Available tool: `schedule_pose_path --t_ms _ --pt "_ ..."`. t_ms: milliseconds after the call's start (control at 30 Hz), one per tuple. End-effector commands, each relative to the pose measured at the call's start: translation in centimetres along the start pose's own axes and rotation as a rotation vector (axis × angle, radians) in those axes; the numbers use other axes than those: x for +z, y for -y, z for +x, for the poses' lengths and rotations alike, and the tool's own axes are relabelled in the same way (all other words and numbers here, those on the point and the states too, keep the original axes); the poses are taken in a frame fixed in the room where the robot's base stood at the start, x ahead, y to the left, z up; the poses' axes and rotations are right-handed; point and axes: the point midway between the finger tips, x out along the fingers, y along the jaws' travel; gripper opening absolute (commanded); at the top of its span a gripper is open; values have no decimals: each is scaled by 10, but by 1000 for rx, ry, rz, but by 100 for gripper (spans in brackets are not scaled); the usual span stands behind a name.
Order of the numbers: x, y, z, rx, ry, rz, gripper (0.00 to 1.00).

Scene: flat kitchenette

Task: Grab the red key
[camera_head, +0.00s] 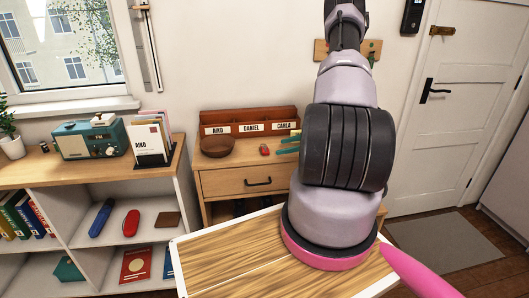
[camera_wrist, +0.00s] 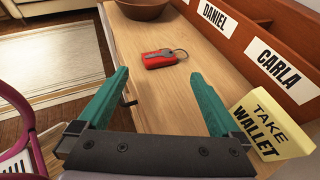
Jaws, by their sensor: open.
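The red key (camera_wrist: 155,59), a red fob with a metal ring, lies flat on the wooden cabinet top (camera_wrist: 150,95). It also shows in the head view (camera_head: 264,150), in front of the name-labelled wooden organizer. My gripper (camera_wrist: 158,77) has two teal fingers spread wide apart with nothing between them. In the wrist view, the key lies a little beyond the fingertips, roughly centred between them. In the head view, the teal fingers (camera_head: 289,145) show just right of the key, and my arm hides the rest of the gripper.
A brown bowl (camera_wrist: 143,8) stands beyond the key. The organizer (camera_wrist: 245,38), labelled DANIEL and CARLA here, runs along the right of the wrist view. A yellow TAKE WALLET note (camera_wrist: 268,125) is beside the right finger. The wood around the key is clear.

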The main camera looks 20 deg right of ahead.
Motion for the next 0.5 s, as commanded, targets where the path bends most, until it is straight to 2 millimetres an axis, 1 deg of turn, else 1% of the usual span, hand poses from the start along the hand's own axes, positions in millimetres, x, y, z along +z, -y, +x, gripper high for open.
schedule_pose_path --t_ms 33,167,400,500 --pt "0 0 5 2 0 0 100" --pt "1 -1 14 2 0 0 100" --pt "3 -3 49 4 0 -1 100" --pt "3 -2 59 3 0 -1 100"
